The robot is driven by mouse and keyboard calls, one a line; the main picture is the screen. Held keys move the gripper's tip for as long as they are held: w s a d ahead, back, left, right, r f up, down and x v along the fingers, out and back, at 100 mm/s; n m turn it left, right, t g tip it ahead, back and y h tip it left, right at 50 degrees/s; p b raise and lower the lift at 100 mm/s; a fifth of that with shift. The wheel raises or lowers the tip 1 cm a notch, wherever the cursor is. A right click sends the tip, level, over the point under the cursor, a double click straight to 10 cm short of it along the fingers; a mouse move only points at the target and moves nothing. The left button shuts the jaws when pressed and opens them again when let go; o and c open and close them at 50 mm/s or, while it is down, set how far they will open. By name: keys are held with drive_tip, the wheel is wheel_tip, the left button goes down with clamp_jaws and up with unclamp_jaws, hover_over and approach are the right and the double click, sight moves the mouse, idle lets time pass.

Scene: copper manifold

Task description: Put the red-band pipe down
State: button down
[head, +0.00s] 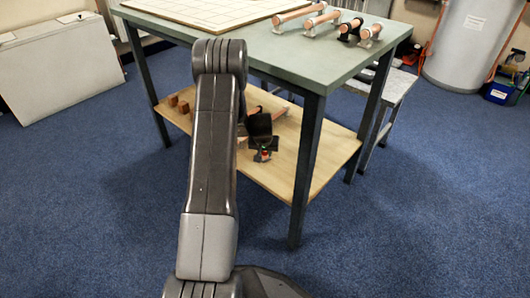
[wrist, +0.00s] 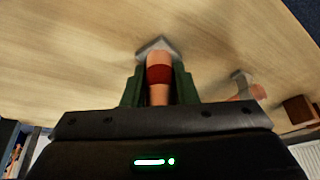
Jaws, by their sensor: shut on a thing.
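The red-band pipe (wrist: 159,74) is a copper tube with a red band, between the two green fingers of my gripper (wrist: 158,90) in the wrist view. My gripper is shut on it. The pipe's far end is at a small grey support (wrist: 156,46) over the wooden lower shelf; I cannot tell whether it rests in it. In the head view my gripper (head: 264,152) is low over the lower shelf (head: 270,178), under the table top, with a bit of red at its tip. My arm hides part of the shelf.
Another copper pipe (wrist: 245,92) lies at a grey support to the right in the wrist view. Small brown blocks (head: 178,104) stand at the shelf's left. The table top (head: 290,50) is above, holding several copper pipes (head: 307,20) and a gridded board (head: 210,8). A table leg (head: 306,170) stands right of my gripper.

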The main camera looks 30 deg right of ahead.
drive_tip(key=c, duration=1.1)
unclamp_jaws()
drive_tip(key=shift+f, duration=0.1)
drive_tip(key=shift+c, duration=0.2)
drive_tip(key=shift+r, duration=0.45)
drive_tip(key=p+v, duration=0.4)
drive_tip(key=v, duration=0.7)
drive_tip(key=shift+r, duration=0.2)
drive_tip(key=shift+s+a, duration=0.1)
